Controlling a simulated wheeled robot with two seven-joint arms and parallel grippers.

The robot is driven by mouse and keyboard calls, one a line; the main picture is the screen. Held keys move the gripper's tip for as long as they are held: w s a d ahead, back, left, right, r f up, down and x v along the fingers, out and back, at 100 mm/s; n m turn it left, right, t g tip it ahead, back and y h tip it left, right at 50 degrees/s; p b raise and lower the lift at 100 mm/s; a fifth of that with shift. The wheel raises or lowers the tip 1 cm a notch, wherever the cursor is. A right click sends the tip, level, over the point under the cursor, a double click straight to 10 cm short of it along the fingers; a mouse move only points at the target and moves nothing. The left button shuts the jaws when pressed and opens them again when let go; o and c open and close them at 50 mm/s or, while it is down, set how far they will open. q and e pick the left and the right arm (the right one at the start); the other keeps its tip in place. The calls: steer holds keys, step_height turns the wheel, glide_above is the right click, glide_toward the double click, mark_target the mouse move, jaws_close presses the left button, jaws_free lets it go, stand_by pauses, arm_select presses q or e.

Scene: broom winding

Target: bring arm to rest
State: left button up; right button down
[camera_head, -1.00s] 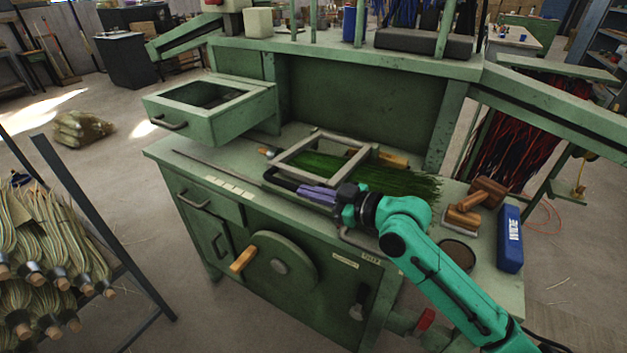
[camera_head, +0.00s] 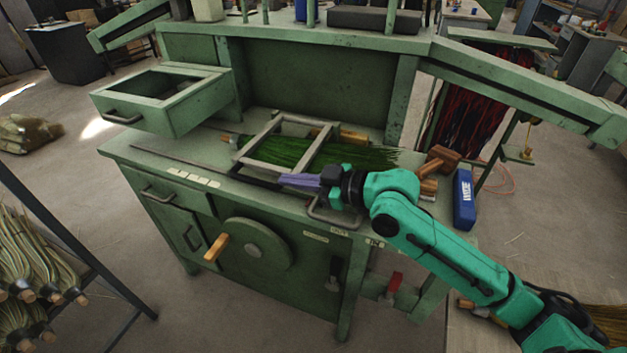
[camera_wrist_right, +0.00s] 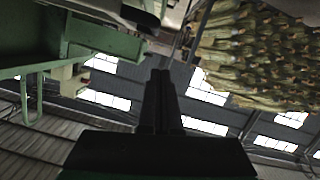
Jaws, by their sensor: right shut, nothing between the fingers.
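My right arm (camera_head: 440,250) is green and comes in from the lower right in the head view. Its gripper (camera_head: 285,180) is shut and empty, with its fingers pointing left over the front part of the green workbench (camera_head: 140,160). In the right wrist view the two dark fingers (camera_wrist_right: 160,90) lie together with nothing between them. Just behind the gripper, a green bristle bundle (camera_head: 350,157) lies under a grey metal frame (camera_head: 260,140). I cannot tell the gap between the gripper and the bench top. My left gripper is not in view.
A wooden-handled tool (camera_head: 438,160) and a blue box (camera_head: 464,199) stand at the bench's right end. An open drawer (camera_head: 160,95) juts out at the left. A round wheel (camera_head: 255,250) is on the bench front. A wooden surface (camera_head: 465,338) shows at lower right.

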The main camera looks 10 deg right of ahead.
steer(key=s+d+f+m+g+h, duration=0.2)
steer(key=s+d+f+m+h, duration=0.25)
steer(key=s+f, duration=0.3)
steer(key=s+d+f+m+g+h+b, duration=0.1)
steer(key=s+d+f+m+g+h, duration=0.15)
steer(key=s+d+f, duration=0.55)
steer(key=s+d+f+m+g+h, duration=0.2)
steer(key=s+d+f+m+h, duration=0.25)
steer(key=f, duration=0.55)
step_height(320, 180, down, 21)
steer(key=s+a, duration=0.2)
steer(key=s, duration=0.1)
steer(key=s+d+f+n+g, duration=0.1)
steer(key=s+d+f+g, duration=0.1)
steer(key=s+f, duration=1.3)
steer(key=shift+s+d+f, duration=0.2)
steer(key=shift+s+d, duration=0.4)
steer(key=shift+s, duration=0.25)
